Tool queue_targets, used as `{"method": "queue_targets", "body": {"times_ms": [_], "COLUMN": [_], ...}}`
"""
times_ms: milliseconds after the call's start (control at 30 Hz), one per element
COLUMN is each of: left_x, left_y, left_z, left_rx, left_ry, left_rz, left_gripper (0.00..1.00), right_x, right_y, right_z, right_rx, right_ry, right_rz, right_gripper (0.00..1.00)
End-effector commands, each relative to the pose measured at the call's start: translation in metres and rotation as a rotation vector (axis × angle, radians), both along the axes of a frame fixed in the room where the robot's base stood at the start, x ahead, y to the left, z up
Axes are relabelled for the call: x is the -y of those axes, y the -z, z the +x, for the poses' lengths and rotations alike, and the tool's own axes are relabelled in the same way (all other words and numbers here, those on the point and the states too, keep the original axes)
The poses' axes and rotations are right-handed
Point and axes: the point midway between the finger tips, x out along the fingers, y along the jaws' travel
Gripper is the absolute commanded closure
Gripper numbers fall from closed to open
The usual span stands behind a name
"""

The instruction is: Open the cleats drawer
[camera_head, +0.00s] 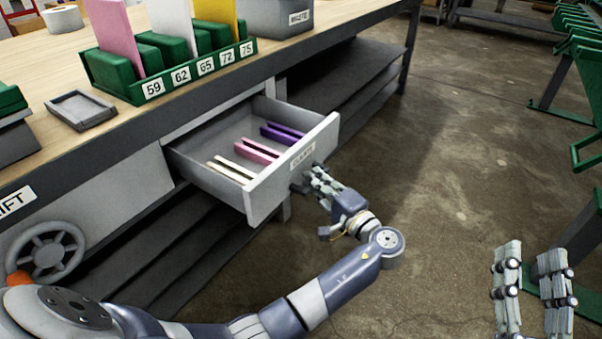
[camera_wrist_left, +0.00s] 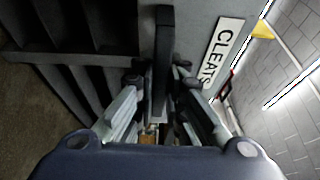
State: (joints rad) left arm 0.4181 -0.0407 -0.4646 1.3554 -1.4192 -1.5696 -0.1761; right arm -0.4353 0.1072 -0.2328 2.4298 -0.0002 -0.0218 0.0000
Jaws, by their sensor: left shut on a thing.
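The cleats drawer (camera_head: 280,171) is a grey drawer under the workbench, and it stands well open. Purple, pink and cream strips lie inside it. Its front bears a label reading CLEATS, which also shows in the left wrist view (camera_wrist_left: 222,52). My left gripper (camera_head: 310,182) is at the drawer's front face, shut on the dark bar handle (camera_wrist_left: 162,62). In the head view the handle is mostly hidden by the fingers. My right gripper (camera_head: 530,285) is at the lower right over the floor, its fingers apart and empty, away from the drawer.
On the workbench (camera_head: 40,145) stand a green numbered rack (camera_head: 190,75) with coloured sheets, a grey WASTE bin (camera_head: 275,18) and a small grey tray (camera_head: 80,109). A handwheel (camera_head: 46,250) is at the lower left. Green racks (camera_head: 580,90) stand at the right. The floor between is clear.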

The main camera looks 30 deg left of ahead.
Motion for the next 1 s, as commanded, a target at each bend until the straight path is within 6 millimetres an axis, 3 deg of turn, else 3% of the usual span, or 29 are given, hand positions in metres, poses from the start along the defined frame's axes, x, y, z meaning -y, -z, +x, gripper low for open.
{"method": "queue_targets", "body": {"times_ms": [200, 600, 633, 700, 1000], "left_x": [0.0134, 0.0148, 0.0147, 0.0147, 0.0143], "left_y": [0.0012, 0.0013, 0.0013, 0.0012, 0.0002], "left_z": [-0.0013, -0.0015, -0.0015, -0.0014, -0.0012], "left_rx": [-0.003, -0.003, -0.003, -0.003, -0.001], "left_ry": [0.000, 0.000, 0.000, 0.000, 0.000], "left_rz": [-0.001, -0.001, -0.001, -0.001, 0.000], "left_gripper": [1.00, 1.00, 0.83, 0.68, 0.68], "right_x": [0.0000, -0.0001, -0.0001, -0.0001, -0.0003], "right_y": [-0.0006, -0.0009, -0.0010, -0.0010, -0.0008], "right_z": [-0.0003, -0.0003, -0.0003, -0.0003, -0.0004], "right_rx": [0.004, 0.005, 0.005, 0.006, 0.005], "right_ry": [0.000, 0.000, 0.000, 0.000, -0.001], "right_rz": [0.001, 0.001, 0.001, 0.002, 0.002], "right_gripper": [0.60, 0.60, 0.60, 0.60, 0.60]}}
